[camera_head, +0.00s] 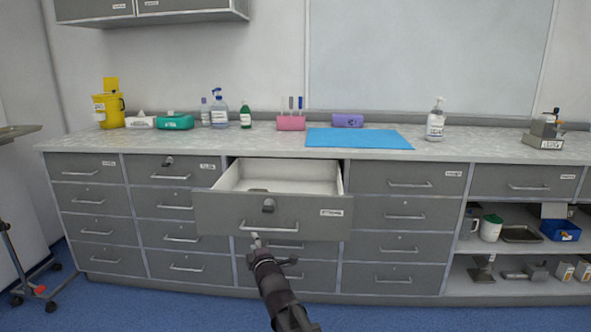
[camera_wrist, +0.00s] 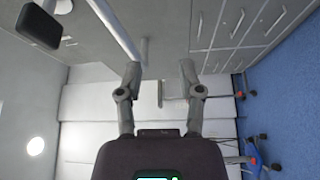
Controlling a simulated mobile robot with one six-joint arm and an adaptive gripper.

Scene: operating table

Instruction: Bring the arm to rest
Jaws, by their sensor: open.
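My gripper (camera_head: 257,241) is in front of the open drawer (camera_head: 222,212), at about the height of its handle (camera_head: 268,226). In the wrist view my gripper (camera_wrist: 160,75) has its two fingers apart with nothing between them. The drawer handle (camera_wrist: 115,30) shows as a pale bar beyond the left finger, outside the jaws. My arm reaches up from the bottom of the head view.
Closed drawers flank the open one. The worktop (camera_head: 240,142) carries a blue mat (camera_head: 358,138), a pump bottle (camera_head: 436,120), a pink holder (camera_head: 291,123) and a yellow bin (camera_head: 109,104). Open shelves are at right. The blue floor (camera_head: 150,312) in front is clear.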

